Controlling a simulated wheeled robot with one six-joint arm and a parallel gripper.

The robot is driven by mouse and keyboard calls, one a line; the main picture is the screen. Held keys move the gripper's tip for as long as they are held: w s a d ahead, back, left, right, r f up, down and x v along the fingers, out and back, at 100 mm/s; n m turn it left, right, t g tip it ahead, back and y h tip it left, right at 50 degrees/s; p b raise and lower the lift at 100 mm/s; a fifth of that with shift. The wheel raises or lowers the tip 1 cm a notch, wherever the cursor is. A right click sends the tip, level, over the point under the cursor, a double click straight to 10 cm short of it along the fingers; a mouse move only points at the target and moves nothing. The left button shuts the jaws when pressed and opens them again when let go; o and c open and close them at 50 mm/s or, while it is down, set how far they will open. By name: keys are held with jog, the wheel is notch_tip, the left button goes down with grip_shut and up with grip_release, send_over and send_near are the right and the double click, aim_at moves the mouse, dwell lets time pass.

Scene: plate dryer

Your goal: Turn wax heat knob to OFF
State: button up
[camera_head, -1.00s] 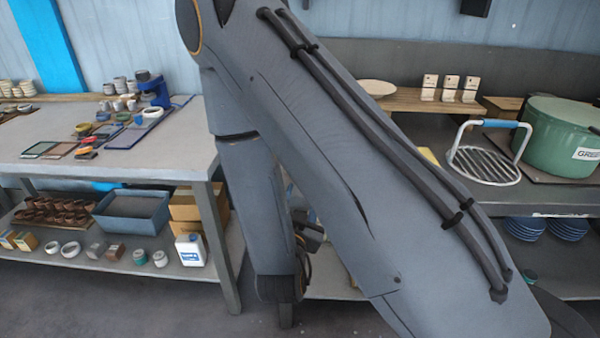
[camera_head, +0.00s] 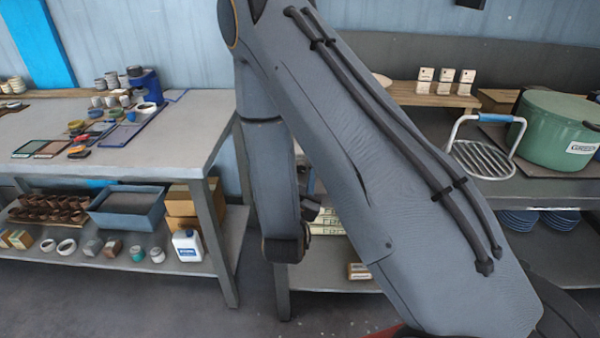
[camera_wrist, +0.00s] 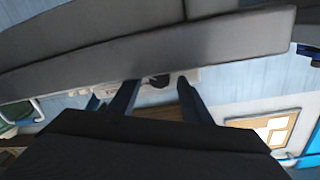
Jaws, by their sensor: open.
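I cannot pick out the wax heat knob with certainty. In the wrist view a small dark round shape (camera_wrist: 158,82) shows between my fingertips, against a pale strip. It is too small to identify and I cannot tell its distance. My gripper (camera_wrist: 156,86) is open, with its two dark fingers apart and nothing visibly held. In the head view my own arm fills the middle and hides the gripper and part of the right bench.
A green pot (camera_head: 560,130) and a wire rack (camera_head: 482,158) stand on the right bench (camera_head: 470,190). Small white blocks (camera_head: 446,80) stand on a wooden shelf behind. A left table (camera_head: 165,155) has a blue bin (camera_head: 128,208) below. A grey bar (camera_wrist: 150,50) crosses the wrist view.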

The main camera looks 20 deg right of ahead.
jog(key=c, duration=1.1)
jog(key=shift+o, duration=0.2)
jog(key=shift+n, duration=0.3)
jog(key=n, duration=0.3)
jog(key=shift+f+n+t, duration=0.1)
jog(key=shift+n+t, duration=0.2)
jog(key=shift+n, duration=1.6)
